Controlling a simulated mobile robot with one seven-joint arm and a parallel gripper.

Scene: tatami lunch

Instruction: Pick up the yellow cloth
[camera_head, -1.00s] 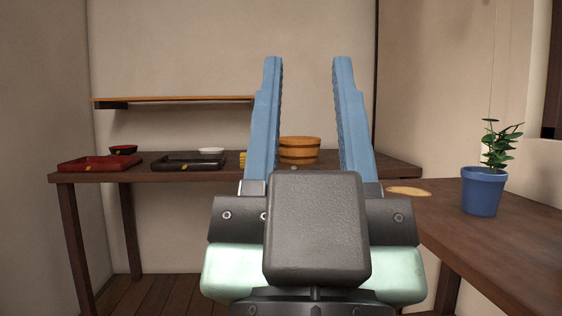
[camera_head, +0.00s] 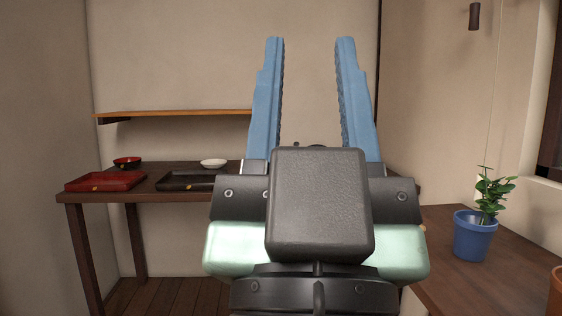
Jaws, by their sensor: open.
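No yellow cloth can be made out now. A small yellow thing showed beside the left finger a second ago, and my gripper now covers that part of the back table. My gripper (camera_head: 311,42) is open and empty, with two blue fingers pointing up in the middle of the view. Its body hides the middle and right of the back table (camera_head: 150,196).
On the back table's left stand a red tray (camera_head: 104,181), a black tray (camera_head: 184,181), a dark red bowl (camera_head: 127,162) and a white dish (camera_head: 213,163). A wall shelf (camera_head: 175,113) hangs above. A blue plant pot (camera_head: 474,238) stands on the right table (camera_head: 505,273).

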